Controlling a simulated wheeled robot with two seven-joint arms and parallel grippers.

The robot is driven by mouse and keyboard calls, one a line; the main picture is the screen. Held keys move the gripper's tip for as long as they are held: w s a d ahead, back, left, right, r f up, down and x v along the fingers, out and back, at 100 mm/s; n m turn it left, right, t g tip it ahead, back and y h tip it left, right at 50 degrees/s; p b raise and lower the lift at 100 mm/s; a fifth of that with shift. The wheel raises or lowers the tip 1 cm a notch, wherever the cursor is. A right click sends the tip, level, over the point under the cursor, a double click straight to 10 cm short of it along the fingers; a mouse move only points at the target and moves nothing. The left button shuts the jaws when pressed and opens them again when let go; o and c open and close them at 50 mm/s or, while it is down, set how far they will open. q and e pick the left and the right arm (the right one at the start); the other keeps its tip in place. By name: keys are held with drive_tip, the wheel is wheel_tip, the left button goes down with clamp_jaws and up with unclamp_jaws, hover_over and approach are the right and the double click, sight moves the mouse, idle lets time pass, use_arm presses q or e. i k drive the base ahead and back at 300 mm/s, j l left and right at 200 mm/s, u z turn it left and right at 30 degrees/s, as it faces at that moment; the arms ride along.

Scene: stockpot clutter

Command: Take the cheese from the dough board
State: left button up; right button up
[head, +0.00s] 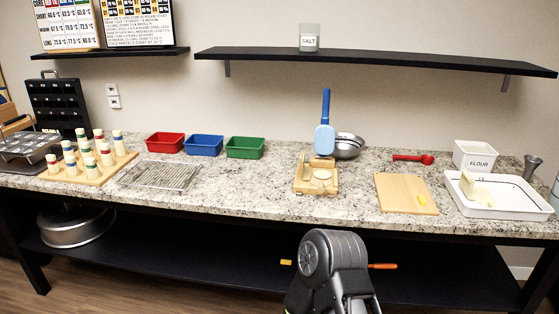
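A plain light wooden board (398,192), which I take as the dough board, lies on the counter right of the middle. Neither of my grippers shows in the head view. A dark grey part of my own body (335,270) rises at the bottom middle, below the counter's front edge and apart from the board.
Right of the board stands a white tray (500,208) with pale blocks in it; behind are a flour bin (475,155) and a red scoop (415,159). Left of the board is a wooden press (303,186) near a blue paddle (325,138). A black shelf (370,60) hangs above.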

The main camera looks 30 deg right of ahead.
sight(422, 201)
drive_tip(key=z, duration=1.75)
drive_tip(key=i+l, duration=0.25)
drive_tip(key=i, duration=0.2)
drive_tip(key=i+l, duration=0.2)
drive_tip(key=i, duration=0.2)
